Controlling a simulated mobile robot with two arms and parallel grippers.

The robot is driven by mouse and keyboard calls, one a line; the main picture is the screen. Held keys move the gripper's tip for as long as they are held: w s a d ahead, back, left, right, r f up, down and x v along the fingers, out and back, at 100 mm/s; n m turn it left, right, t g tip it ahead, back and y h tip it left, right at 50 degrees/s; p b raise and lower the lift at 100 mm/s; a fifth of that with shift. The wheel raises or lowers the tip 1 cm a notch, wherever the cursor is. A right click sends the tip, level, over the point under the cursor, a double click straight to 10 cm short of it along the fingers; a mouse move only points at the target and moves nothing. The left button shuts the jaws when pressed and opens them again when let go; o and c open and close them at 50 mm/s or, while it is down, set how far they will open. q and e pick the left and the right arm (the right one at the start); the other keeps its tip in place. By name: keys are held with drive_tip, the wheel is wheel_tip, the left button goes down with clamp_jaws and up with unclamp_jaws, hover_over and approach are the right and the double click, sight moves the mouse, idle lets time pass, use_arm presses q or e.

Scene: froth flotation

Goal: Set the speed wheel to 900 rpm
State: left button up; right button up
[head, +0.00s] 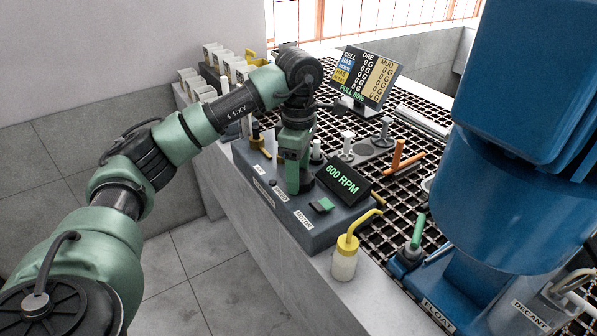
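The dark control box (318,236) sits on the near ledge, and its display (343,181) reads 600 RPM in green. My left gripper (298,187) points down onto the box, just left of the display and behind the small label in the middle of the front edge. The speed wheel is mostly or wholly hidden by this gripper. I cannot tell whether the fingers are closed on the wheel or only around it. My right gripper is out of view.
A green switch (322,205) is on the box's right end. A wash bottle (345,258) with a yellow spout stands in front. The blue machine (520,150) fills the right side. An orange T-shaped tool (398,158) lies on the grating. A scoreboard (367,78) stands behind.

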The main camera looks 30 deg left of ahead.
use_arm(q)
drive_tip(key=shift+w+r+m, duration=0.1)
drive_tip(key=shift+w+m, duration=0.05)
drive_tip(key=shift+m, duration=2.15)
drive_tip(key=o, duration=1.4)
wheel_tip(320, 180, up, 8)
drive_tip(key=shift+f, duration=0.1)
